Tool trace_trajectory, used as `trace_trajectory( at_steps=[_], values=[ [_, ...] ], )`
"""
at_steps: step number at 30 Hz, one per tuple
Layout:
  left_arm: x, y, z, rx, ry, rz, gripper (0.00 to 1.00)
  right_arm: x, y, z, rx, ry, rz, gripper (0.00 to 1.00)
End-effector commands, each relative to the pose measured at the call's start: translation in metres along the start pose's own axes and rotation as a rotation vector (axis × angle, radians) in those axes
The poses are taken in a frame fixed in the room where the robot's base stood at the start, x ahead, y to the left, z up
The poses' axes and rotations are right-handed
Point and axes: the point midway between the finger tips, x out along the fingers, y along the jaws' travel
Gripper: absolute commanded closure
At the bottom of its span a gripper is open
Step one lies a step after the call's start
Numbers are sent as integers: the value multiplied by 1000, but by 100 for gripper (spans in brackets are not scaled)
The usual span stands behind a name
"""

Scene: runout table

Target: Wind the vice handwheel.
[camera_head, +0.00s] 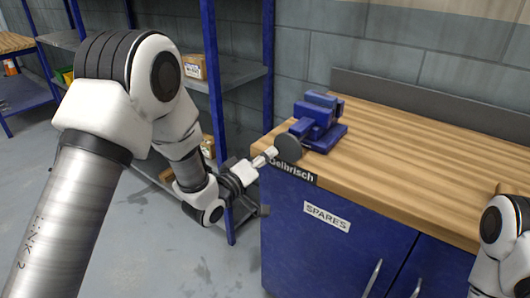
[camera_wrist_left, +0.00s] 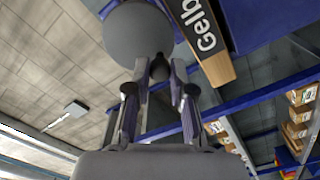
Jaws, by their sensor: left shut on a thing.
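The blue vice (camera_head: 317,122) stands on the wooden bench top at its left end. Its dark grey handwheel (camera_head: 288,148) faces the bench's front left edge. My left gripper (camera_head: 270,153) reaches the handwheel from the left and is shut on it. In the left wrist view the handwheel is a grey disc (camera_wrist_left: 138,35). The fingers (camera_wrist_left: 160,75) close there on a small dark handle beside the disc, partly hidden between them. Of my right arm only a part shows at the right edge of the head view; its gripper is out of view.
Blue-framed shelving (camera_head: 236,72) with small boxes stands close behind my left arm.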

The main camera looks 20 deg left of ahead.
Motion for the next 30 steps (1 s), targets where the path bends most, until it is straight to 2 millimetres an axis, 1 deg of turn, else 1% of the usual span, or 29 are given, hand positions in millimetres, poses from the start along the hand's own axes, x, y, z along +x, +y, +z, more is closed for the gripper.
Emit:
trace_trajectory(
  at_steps=[5, 7, 10, 12, 20, 22, 24, 26, 28, 30],
  values=[
    [0, 0, 0, 0, 2, 2, 100, 0, 0, 0, 0, 0, 0, 60],
    [0, 0, 1, -52, 0, 0, 100, -3, 0, 0, 0, -1, 0, 60],
    [0, -1, 4, -208, 1, 1, 100, -10, 0, 0, 0, 0, 0, 60],
    [0, -3, 7, -282, 1, 0, 100, -11, 0, 0, 0, 0, 0, 60],
    [0, -3, 8, -307, 1, 1, 100, -10, 0, 0, 0, 0, 0, 60],
    [0, -2, 10, -379, -1, 1, 100, -15, 0, 0, 0, -1, 0, 60],
    [0, -2, 13, -491, -2, 0, 100, -21, 0, 0, 0, 0, 0, 60],
    [0, -3, 15, -564, -1, 0, 100, -23, 0, 0, 0, 0, 0, 60],
    [0, -4, 17, -599, 0, 2, 100, -22, 0, 0, 0, 0, 0, 60],
    [0, -5, 17, -598, 1, 2, 100, -21, 0, 0, 0, 0, 0, 60]
  ],
)
